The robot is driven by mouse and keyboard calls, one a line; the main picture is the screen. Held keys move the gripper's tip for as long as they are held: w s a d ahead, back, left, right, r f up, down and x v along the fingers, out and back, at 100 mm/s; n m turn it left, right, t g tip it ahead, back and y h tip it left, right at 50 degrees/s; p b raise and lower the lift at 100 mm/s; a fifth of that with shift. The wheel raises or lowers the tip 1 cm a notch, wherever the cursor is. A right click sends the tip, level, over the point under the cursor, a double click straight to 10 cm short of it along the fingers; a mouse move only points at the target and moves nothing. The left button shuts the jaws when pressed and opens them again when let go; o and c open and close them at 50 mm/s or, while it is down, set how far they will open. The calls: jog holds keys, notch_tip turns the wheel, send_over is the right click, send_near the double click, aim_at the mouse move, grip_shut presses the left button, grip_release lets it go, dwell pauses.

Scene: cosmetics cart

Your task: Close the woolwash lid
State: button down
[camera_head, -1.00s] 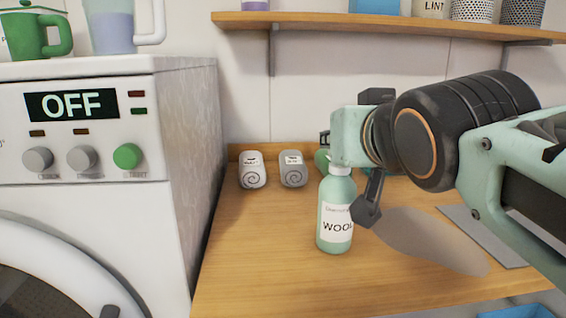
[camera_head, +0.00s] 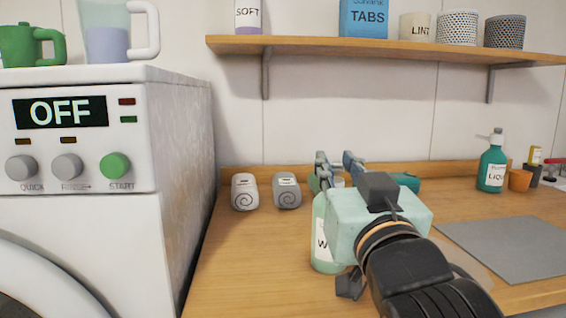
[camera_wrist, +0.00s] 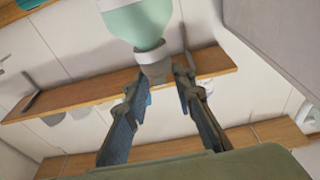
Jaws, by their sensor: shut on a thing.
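The woolwash bottle (camera_head: 322,240) is pale green with a white label and stands upright on the wooden counter, partly hidden behind my gripper. In the wrist view the bottle (camera_wrist: 140,22) shows at the top, its neck end towards my fingers. Its greyish lid (camera_wrist: 155,72) sits between the fingertips. My gripper (camera_wrist: 158,76) is shut on this lid. How far the lid is seated cannot be told.
Two grey rolled items (camera_head: 244,192) stand left of the bottle. The washing machine (camera_head: 175,180) is farther left. A teal item (camera_head: 405,181) lies behind my gripper. A grey mat (camera_head: 505,248) and a liquid bottle (camera_head: 492,165) are at right. A shelf (camera_head: 380,48) runs above.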

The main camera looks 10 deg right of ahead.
jog(key=shift+f, duration=0.25)
jog(key=c, duration=1.6)
grip_release()
jog(key=shift+r, duration=0.1)
notch_tip(320, 180, up, 10)
